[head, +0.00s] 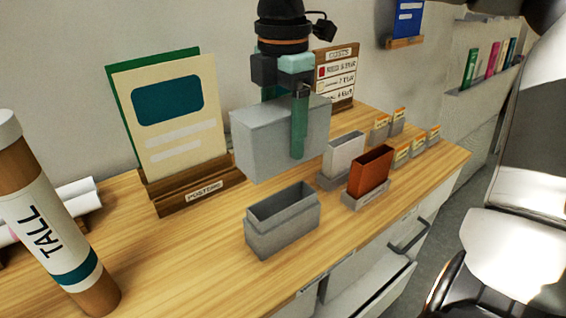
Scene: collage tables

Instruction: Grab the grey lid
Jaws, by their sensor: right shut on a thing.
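The grey lid (262,142) is a tall box-like cover, held in the air above the wooden table. My right gripper (288,125) comes down from the top and is shut on it. One green finger lies across the lid's near side; the other is mostly hidden behind it. An open grey box (283,222) stands on the table below the lid, apart from it. My left gripper is not in view.
A poster stand (188,185) stands left of the lid. A brown and white "TALL" tube (52,225) is at the left front. A red holder (370,172), a white holder (343,155) and several small card holders (400,155) stand to the right. A price board (338,70) is behind.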

